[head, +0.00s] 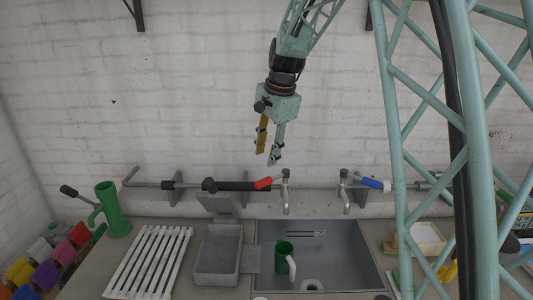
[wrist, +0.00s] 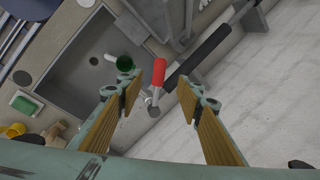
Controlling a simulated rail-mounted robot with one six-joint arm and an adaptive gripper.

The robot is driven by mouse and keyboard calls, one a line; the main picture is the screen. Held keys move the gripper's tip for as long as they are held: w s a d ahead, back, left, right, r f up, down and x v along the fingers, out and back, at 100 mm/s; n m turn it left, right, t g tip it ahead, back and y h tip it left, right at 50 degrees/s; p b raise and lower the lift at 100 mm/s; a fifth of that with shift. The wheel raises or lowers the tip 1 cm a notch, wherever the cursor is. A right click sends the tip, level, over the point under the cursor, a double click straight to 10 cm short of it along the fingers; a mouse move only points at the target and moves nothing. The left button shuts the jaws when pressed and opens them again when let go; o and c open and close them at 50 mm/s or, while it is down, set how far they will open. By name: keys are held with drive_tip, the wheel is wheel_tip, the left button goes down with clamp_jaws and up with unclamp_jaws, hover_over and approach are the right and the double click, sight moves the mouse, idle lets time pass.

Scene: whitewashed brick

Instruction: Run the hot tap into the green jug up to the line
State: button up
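The green jug (head: 284,249) stands in the sink (head: 345,262), its pale handle toward the front right. It also shows in the wrist view (wrist: 124,62). Its fill line and water level cannot be made out. The hot tap (head: 286,190), with a red lever (head: 263,183), is on the wall pipe behind the jug; no stream shows from its spout. My gripper (head: 267,156) is open and empty, above the red lever and apart from it. In the wrist view the red lever (wrist: 158,72) appears between my two fingertips.
A blue-levered tap (head: 372,183) is to the right. A grey tray (head: 217,254) and white slatted rack (head: 148,262) lie left of the sink. A green hand pump (head: 110,210) stands far left. The air around my gripper is clear.

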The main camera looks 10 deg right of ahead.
sight(261, 181)
drive_tip(key=shift+p+x, duration=0.5)
drive_tip(key=shift+x, duration=6.35)
drive_tip(key=shift+c, duration=0.9)
drive_tip(key=c, duration=0.8)
drive_tip(key=shift+s+d+f+n+b, duration=0.1)
drive_tip(key=shift+s+d+n+b, duration=0.45)
drive_tip(key=shift+b, duration=0.4)
drive_tip(key=shift+s, duration=0.2)
